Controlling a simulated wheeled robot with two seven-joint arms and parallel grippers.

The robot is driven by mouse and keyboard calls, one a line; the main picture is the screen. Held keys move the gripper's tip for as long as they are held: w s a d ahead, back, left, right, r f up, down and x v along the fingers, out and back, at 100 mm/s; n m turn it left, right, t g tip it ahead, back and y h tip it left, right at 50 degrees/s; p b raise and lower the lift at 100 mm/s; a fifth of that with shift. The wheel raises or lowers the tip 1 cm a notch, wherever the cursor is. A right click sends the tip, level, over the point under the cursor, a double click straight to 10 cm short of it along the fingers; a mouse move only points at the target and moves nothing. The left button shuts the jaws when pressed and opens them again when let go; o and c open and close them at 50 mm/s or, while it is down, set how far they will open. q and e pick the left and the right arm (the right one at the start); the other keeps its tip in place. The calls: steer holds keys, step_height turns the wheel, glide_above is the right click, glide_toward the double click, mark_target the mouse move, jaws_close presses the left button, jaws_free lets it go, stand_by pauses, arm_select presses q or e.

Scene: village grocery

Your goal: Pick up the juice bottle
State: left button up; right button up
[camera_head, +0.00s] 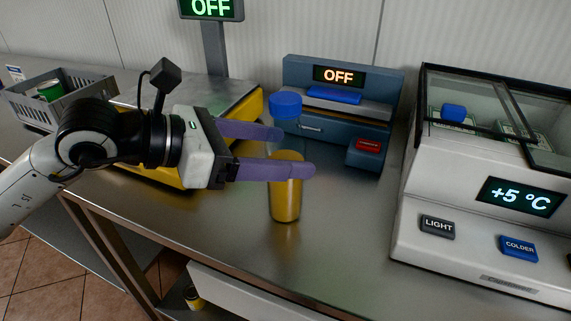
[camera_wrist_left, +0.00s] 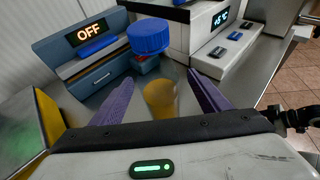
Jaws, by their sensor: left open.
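The juice bottle (camera_head: 286,204) stands upright on the metal counter, with a blue cap, a clear upper part and orange juice inside. My left gripper (camera_head: 296,152) comes in from the left with its purple fingers spread on either side of the bottle below the cap. In the head view one finger crosses in front of the bottle and hides part of it. In the left wrist view the bottle (camera_wrist_left: 160,98) stands between the two open fingers (camera_wrist_left: 158,100), with a visible gap to each. I do not see my right gripper.
Behind the bottle is a blue-grey machine (camera_head: 340,133) with an OFF display and a red button. A white cooler case (camera_head: 480,265) reading +5 °C stands at the right. A grey crate (camera_head: 42,115) holding a green can is at the far left. The counter's front edge is close.

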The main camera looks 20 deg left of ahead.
mark_target(303, 151)
arm_select(q)
steer(key=shift+w+d+f, duration=0.1)
steer(key=shift+w+d, duration=0.3)
steer(key=p+x, duration=0.1)
steer(key=x, duration=0.2)
steer(key=shift+w+d+f, duration=0.1)
steer(key=shift+w+f, duration=0.05)
steer(key=shift+w, duration=0.1)
steer(key=shift+w+d+f, duration=0.2)
steer(key=shift+f, duration=0.05)
arm_select(e)
steer(key=shift+w+r, duration=0.45)
steer(key=shift+r, duration=0.4)
arm_select(q)
steer(key=shift+c, duration=0.4)
steer(key=shift+r, duration=0.1)
steer(key=c, duration=1.3)
arm_select(e)
steer(key=shift+s+f, duration=0.1)
steer(key=shift+s, duration=0.05)
